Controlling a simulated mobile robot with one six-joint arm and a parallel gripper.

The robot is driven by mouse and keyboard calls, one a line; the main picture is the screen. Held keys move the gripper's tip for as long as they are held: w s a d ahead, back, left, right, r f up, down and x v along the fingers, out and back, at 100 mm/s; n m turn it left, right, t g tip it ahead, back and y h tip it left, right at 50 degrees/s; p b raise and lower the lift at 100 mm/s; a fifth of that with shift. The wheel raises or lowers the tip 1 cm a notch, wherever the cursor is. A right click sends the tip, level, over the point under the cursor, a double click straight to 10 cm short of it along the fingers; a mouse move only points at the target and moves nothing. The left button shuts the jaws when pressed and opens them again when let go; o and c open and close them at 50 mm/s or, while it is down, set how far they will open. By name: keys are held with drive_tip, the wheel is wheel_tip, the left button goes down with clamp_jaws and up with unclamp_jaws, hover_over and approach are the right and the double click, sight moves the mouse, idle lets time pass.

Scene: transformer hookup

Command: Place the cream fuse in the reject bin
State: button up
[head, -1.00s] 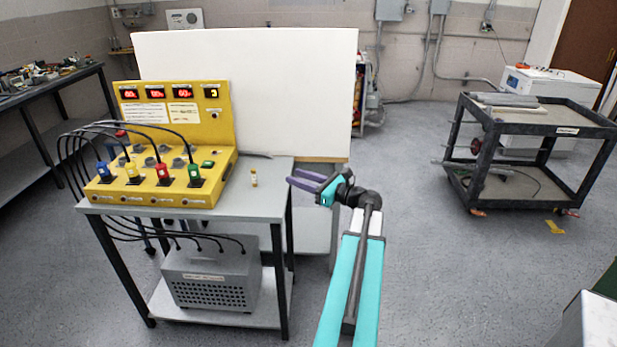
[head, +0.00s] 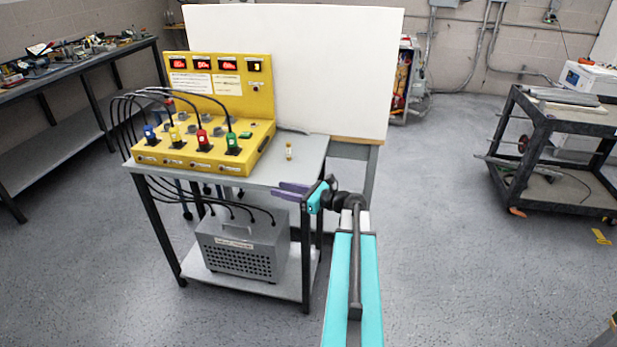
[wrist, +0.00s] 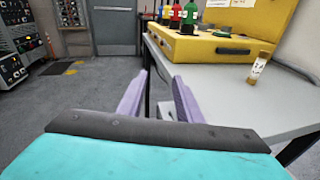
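The cream fuse (head: 289,152) stands upright on the grey table top, right of the yellow panel. It also shows in the wrist view (wrist: 258,68), at the right, with brownish ends. My gripper (head: 278,190) is at the table's front right edge, nearer to me than the fuse and apart from it. In the wrist view its two purple fingers (wrist: 154,92) stand apart with nothing between them. The reject bin is not recognizable in these views.
The grey table (head: 305,165) carries the yellow panel (head: 215,140) with coloured plugs and black cables. A grey vented box (head: 240,248) sits on its lower shelf. A white board (head: 330,70) stands behind. A dark cart (head: 550,120) is at the right, with open floor between.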

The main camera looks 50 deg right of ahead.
drive_tip(key=w+a+f+n+g+y+b, duration=0.1)
drive_tip(key=w+a+f+n+g+y, duration=0.15)
drive_tip(key=a+f, duration=0.7)
drive_tip(key=w+a+f+n+g+y+b, duration=0.1)
drive_tip(key=w+a+f+n+g+y, duration=0.15)
drive_tip(key=a+f, duration=0.75)
drive_tip(key=s+a+f+n+g+b, duration=0.1)
drive_tip(key=s+a+f+n+g, duration=0.3)
drive_tip(key=a+f, duration=0.5)
drive_tip(key=s+a+f+n+g+b, duration=0.15)
drive_tip(key=s+a+f+g, duration=0.35)
drive_tip(key=a, duration=0.9)
drive_tip(key=s+a+f+n+g+h+b, duration=0.1)
drive_tip(key=s+a+f+n+g+h, duration=0.1)
drive_tip(key=s+a+f+n, duration=0.35)
drive_tip(key=s+a+f+n+g+h+b, duration=0.1)
drive_tip(key=s+a+f+n+g, duration=0.15)
drive_tip(key=s+f, duration=0.6)
drive_tip(key=s+d+f+n+g+h, duration=0.2)
drive_tip(key=s+d+n+h, duration=0.5)
drive_tip(key=s+n, duration=0.7)
drive_tip(key=shift+s+d+f+n+g+b, duration=0.35)
drive_tip(key=shift+d+f, duration=0.25)
drive_tip(key=shift+d, duration=0.7)
